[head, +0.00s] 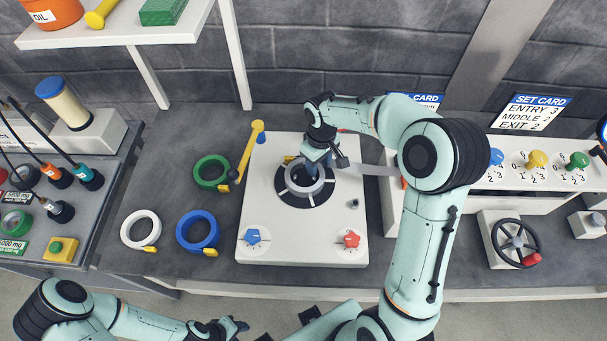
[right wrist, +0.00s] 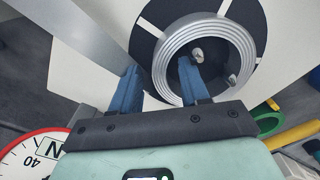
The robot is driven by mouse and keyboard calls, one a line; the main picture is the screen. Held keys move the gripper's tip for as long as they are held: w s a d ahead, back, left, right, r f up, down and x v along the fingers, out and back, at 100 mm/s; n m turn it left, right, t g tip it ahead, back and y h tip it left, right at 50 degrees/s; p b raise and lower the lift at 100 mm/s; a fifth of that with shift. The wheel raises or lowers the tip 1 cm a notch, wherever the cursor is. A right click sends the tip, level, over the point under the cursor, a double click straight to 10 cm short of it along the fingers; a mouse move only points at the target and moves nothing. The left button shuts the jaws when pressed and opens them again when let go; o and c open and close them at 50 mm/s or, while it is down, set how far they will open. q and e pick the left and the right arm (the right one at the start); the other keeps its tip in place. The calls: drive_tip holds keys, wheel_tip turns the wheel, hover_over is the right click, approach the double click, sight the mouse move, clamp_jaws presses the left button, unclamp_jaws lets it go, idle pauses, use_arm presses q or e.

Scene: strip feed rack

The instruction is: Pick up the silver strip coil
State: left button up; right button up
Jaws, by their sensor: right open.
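The silver strip coil (head: 291,186) sits around the hub of a black disc (head: 286,197) on the white machine (head: 262,210). My right gripper (head: 312,168) is over the coil's far side, pointing down and open. In the right wrist view, the coil (right wrist: 243,45) fills the upper middle, and my right gripper (right wrist: 158,68) has one blue finger over the coil's opening and the other outside its rim. I cannot tell whether either finger touches it. My left gripper (head: 235,327) is at the bottom edge, away from the coil; its jaw state is unclear.
A yellow-ended arm (head: 248,150) stands at the machine's left edge. Green (head: 198,172), blue (head: 183,232) and white (head: 128,228) coils lie left of it. A grey strip (head: 375,170) runs right from the machine, behind my arm. A handwheel (head: 515,243) is at the right.

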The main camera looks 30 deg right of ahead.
clamp_jaws()
drive_tip(key=shift+r, duration=0.1)
